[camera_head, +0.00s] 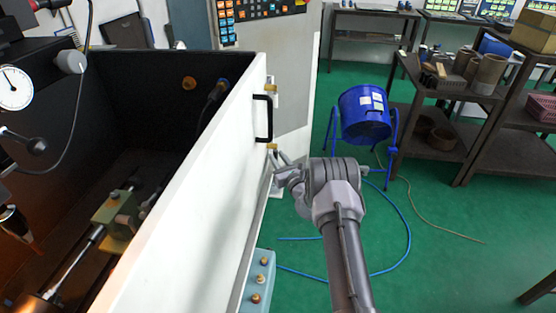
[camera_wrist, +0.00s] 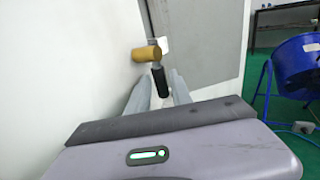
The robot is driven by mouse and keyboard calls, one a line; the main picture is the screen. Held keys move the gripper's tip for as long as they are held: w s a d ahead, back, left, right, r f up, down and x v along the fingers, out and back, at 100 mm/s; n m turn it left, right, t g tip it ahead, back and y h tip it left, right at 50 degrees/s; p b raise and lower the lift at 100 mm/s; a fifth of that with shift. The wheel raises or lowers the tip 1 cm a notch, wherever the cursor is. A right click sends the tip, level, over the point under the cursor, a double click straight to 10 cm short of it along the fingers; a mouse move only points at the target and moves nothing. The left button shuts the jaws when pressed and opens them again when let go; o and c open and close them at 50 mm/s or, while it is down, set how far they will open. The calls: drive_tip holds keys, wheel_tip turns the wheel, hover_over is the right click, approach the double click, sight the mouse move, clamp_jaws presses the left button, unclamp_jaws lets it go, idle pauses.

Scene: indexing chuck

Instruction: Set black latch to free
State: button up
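The black latch (camera_wrist: 158,80) shows in the wrist view as a short black grip hanging below and right of a brass cylinder (camera_wrist: 147,53). The brass piece also shows in the head view (camera_head: 272,147), on the door's edge below the black pull handle. My gripper (camera_wrist: 160,78) is open, its two grey fingers on either side of the black grip with a gap visible between them. I cannot tell whether a finger touches the grip. In the head view my gripper (camera_head: 278,160) is just below the brass piece, and the black grip cannot be made out there.
The white door (camera_head: 200,190) of the machine carries a black pull handle (camera_head: 264,118) and an upper brass piece (camera_head: 271,88). A grey panel stands just beyond. A blue drum fan (camera_head: 364,112) and dark shelves stand to the right. Green floor right of my arm is mostly clear.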

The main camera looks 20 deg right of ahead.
clamp_jaws()
idle(1.3)
